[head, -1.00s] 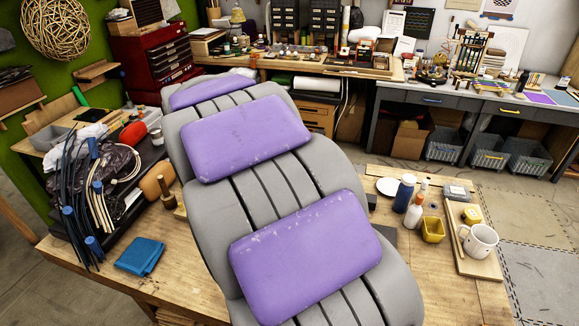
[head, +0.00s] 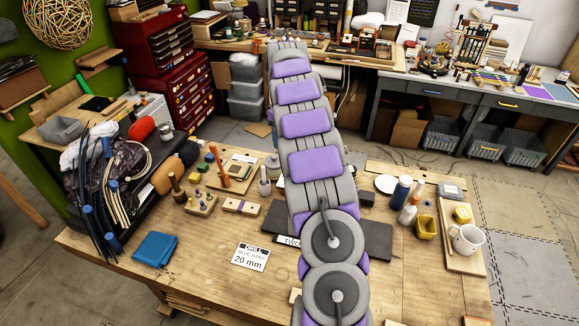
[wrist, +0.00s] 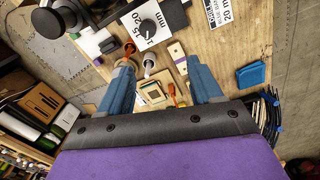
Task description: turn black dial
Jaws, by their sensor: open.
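The black dial (wrist: 147,29) shows in the wrist view as a round knob with a pale pointer mark, on a white plate marked 15, 20 and mm (wrist: 172,15). It lies near the top of that view, beyond my fingertips and apart from them. My gripper (wrist: 158,66) has its two blue fingers spread wide, with nothing held between them. In the head view my arm stretches over the bench and covers the place of the dial, so I cannot see it there. A card reading DRILL, BLUE BAND, 20 mm (head: 251,257) lies on the bench left of my arm.
A blue cloth (head: 155,249) and a peg block (head: 201,205) are on the bench left of my arm. A yellow cup (head: 426,227) and a white mug (head: 467,239) stand right. Black cables (head: 97,200) stand at the far left. Bare wood shows at front left.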

